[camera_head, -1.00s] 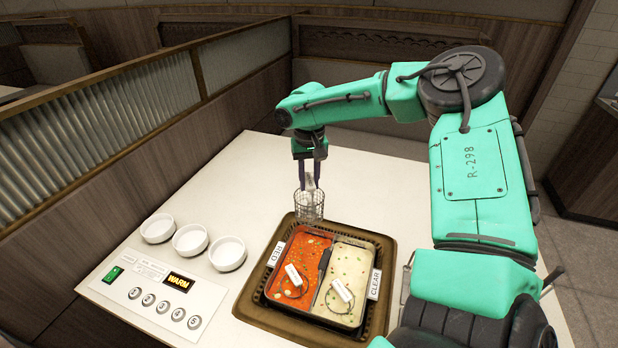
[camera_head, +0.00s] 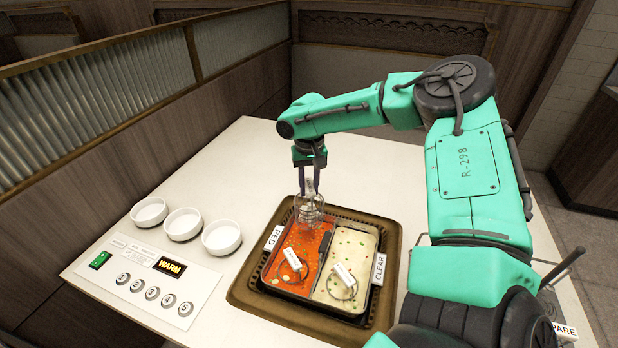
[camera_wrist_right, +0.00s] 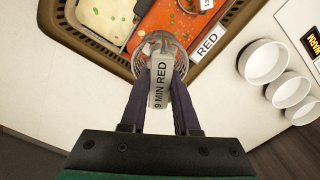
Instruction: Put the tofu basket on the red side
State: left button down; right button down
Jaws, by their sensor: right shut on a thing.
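My right gripper (camera_head: 309,188) is shut on the handle of a wire basket (camera_head: 309,213). In the right wrist view the gripper (camera_wrist_right: 159,90) holds the basket (camera_wrist_right: 148,50) by a white tag reading "9 MIN RED". The basket hangs upright over the far rim of the pot, at the red side (camera_head: 302,243). Its contents cannot be made out. The pot has red broth beside the RED label (camera_head: 272,238) and pale broth on the clear side (camera_head: 355,245) beside the CLEAR label (camera_head: 378,269). A dark divider separates them. My left gripper is not in view.
Three white bowls (camera_head: 183,224) stand left of the brown tray (camera_head: 255,305). A control panel (camera_head: 143,280) reads WARM. The table behind the bowls is clear.

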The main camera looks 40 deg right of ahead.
jog(key=shift+f+b, duration=5.25)
jog(key=shift+f, duration=1.7)
jog(key=shift+f+b, duration=0.2)
jog(key=shift+b, duration=0.2)
jog(key=c, duration=0.6)
grip_release()
jog(key=shift+a, duration=0.1)
jog(key=o, duration=0.6)
